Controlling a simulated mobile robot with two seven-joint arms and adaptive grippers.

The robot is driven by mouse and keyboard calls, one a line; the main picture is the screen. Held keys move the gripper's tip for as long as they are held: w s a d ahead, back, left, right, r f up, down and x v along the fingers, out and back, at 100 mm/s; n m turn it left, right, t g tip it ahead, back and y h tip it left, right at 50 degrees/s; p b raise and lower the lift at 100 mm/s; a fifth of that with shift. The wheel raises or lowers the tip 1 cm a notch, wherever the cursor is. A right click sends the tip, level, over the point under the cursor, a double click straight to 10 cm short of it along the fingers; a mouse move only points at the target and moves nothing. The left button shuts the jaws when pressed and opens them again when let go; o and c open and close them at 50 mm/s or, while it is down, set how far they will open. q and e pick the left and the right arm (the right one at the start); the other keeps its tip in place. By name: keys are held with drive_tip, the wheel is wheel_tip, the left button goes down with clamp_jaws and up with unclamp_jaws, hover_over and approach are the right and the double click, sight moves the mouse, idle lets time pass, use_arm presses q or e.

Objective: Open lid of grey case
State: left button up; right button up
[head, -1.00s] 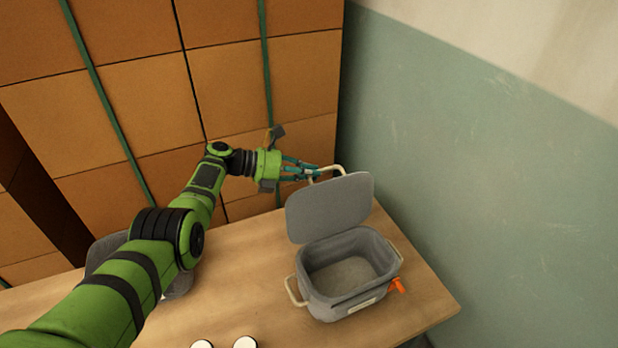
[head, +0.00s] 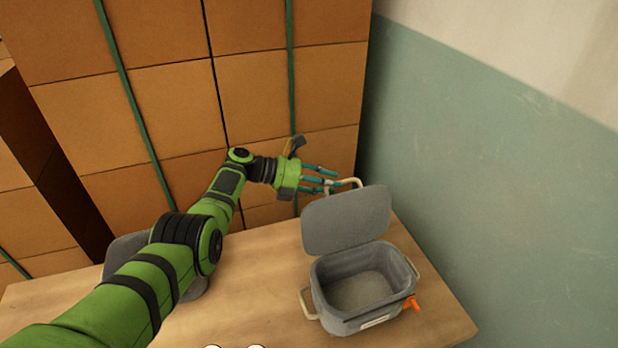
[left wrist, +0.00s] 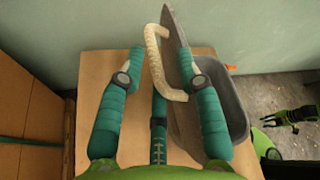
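The grey case (head: 362,318) stands on the wooden table with its lid (head: 347,220) raised, upright and leaning back. Its inside looks empty. A cream handle (head: 347,183) sticks out from the lid's back. My left gripper (head: 333,178) is behind the lid at this handle. In the left wrist view its fingers (left wrist: 165,68) are spread apart, with the lid handle (left wrist: 160,70) between them and not pinched. The lid edge (left wrist: 182,40) and case (left wrist: 238,105) lie to the right there.
The wooden table (head: 260,285) has free room left of the case. Stacked tan boxes (head: 170,115) with green straps stand behind it. A green and white wall (head: 490,150) is close on the right. A grey object (head: 122,250) is partly hidden behind my left arm.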

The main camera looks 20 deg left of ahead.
use_arm(q)
drive_tip(key=v, duration=1.1)
drive_tip(key=shift+s+a, duration=0.2)
drive_tip(key=shift+a, duration=0.05)
